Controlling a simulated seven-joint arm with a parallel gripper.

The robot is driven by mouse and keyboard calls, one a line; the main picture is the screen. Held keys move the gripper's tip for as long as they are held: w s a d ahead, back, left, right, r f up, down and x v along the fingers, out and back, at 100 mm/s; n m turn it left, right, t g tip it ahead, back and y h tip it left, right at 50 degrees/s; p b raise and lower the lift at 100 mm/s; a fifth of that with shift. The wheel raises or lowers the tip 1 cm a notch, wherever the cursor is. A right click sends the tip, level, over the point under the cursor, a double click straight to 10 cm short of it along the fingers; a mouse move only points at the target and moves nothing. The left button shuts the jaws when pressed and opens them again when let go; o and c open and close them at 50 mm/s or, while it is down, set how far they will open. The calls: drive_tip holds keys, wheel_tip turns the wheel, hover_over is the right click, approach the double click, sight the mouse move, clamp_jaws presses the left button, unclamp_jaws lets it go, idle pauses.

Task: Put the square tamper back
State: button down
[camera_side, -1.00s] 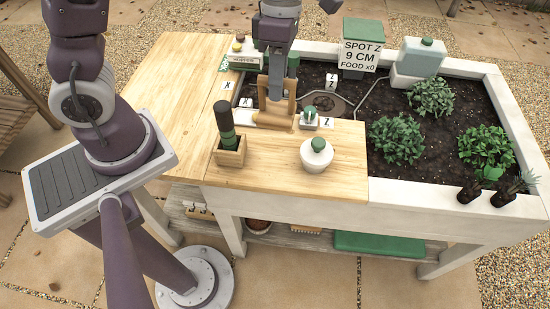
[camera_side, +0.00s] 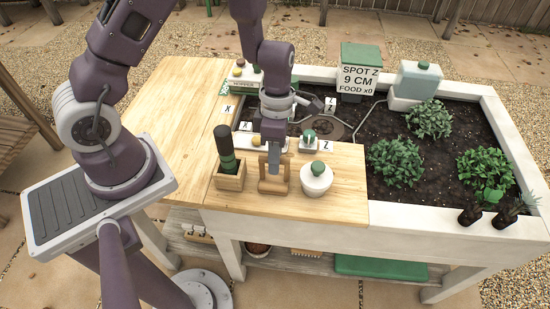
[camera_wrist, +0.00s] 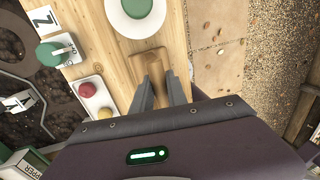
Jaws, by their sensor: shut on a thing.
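In the wrist view the tamper (camera_wrist: 149,66) shows between and beyond my two fingers (camera_wrist: 160,85). The base looks level and on or very close to the worktop; I cannot tell whether it touches. Part of the handle is hidden by the fingers.
A dark green dibber (camera_side: 225,145) stands in a wooden block (camera_side: 231,180) close left. A white jar with green lid (camera_side: 316,183) is close right.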

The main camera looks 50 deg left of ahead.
drive_tip(key=c, duration=1.3)
unclamp_jaws()
drive_tip(key=shift+f, duration=0.1)
drive_tip(key=s+a+r+m+t, duration=0.15)
drive_tip(key=r+m, duration=0.45)
drive_tip(key=r, duration=0.6)
drive_tip(key=s+r+m+t, duration=0.2)
drive_tip(key=r+m, duration=0.3)
drive_tip(key=r, duration=0.6)
drive_tip(key=s+r+m+t, duration=0.1)
drive_tip(key=s+m, duration=0.2)
drive_tip(key=m, duration=0.2)
drive_tip(key=s+a+r+m+t+y, duration=0.1)
drive_tip(key=s+r+m, duration=0.1)
drive_tip(key=s+m, duration=0.2)
drive_tip(key=s+r+m+t, duration=0.1)
drive_tip(key=s+r+m, duration=0.1)
drive_tip(key=m, duration=0.5)
drive_tip(key=shift+s+a+t+y, duration=0.3)
drive_tip(key=shift+s+a+t, duration=0.05)
drive_tip(key=shift+s, duration=0.4)
